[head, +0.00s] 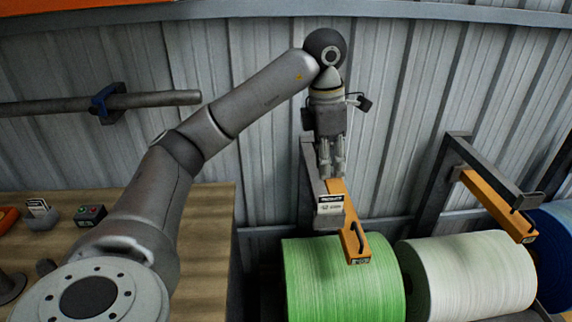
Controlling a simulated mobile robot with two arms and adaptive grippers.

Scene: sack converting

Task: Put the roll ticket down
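A small white roll ticket (329,206) with a dark header and print shows at the grey bracket above the green roll (343,281). Its lower edge meets a grey ledge or holder. My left gripper (331,173) points down just above the ticket, in front of the corrugated wall. Its fingers are close together, with a strip of orange arm showing below the tips and the ticket lower still. I cannot tell whether anything is between the fingers. My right gripper is not in view.
An orange arm (355,240) reaches over the green roll. A white roll (470,275) and a blue roll (557,250) stand to the right, with another orange arm (498,207). The wooden table (208,240) holds a card holder (40,215) and a button box (90,214).

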